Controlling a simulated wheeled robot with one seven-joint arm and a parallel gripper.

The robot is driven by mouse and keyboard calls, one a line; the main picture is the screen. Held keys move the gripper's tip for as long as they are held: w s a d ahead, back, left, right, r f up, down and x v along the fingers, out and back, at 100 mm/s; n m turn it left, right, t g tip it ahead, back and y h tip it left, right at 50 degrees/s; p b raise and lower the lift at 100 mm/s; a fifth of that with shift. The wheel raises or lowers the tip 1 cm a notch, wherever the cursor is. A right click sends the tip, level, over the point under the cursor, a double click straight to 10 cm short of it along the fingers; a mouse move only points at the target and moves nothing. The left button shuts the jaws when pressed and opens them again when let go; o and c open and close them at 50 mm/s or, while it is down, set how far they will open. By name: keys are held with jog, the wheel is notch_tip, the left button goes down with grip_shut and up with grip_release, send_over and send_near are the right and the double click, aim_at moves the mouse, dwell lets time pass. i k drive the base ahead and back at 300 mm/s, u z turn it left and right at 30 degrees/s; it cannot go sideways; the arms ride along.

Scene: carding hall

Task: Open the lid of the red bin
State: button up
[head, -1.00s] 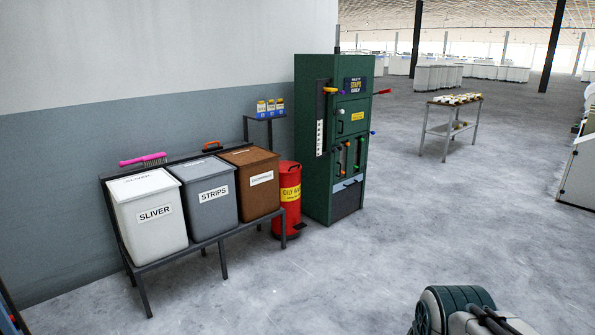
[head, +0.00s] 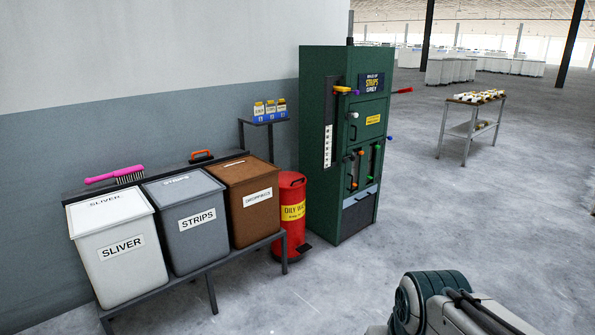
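The red bin (head: 292,222) is a round red can with a yellow band reading "OILY" and a partly hidden second word. It stands on the floor between the brown bin and the green cabinet. Its red lid (head: 291,180) appears closed on top. A dark foot pedal (head: 304,248) shows at its base, at the right front. The brown bin and its stand hide part of its left side. A part of my arm shows at the bottom right. My gripper is not in view.
A white bin (head: 122,258), a grey bin (head: 194,245) and a brown bin (head: 250,225) sit on a dark stand left of the red bin. The green cabinet (head: 320,150) stands close on its right. Open floor (head: 330,290) lies in front.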

aim_at(288, 180)
jog(key=u, duration=0.15)
jog(key=i, duration=4.2)
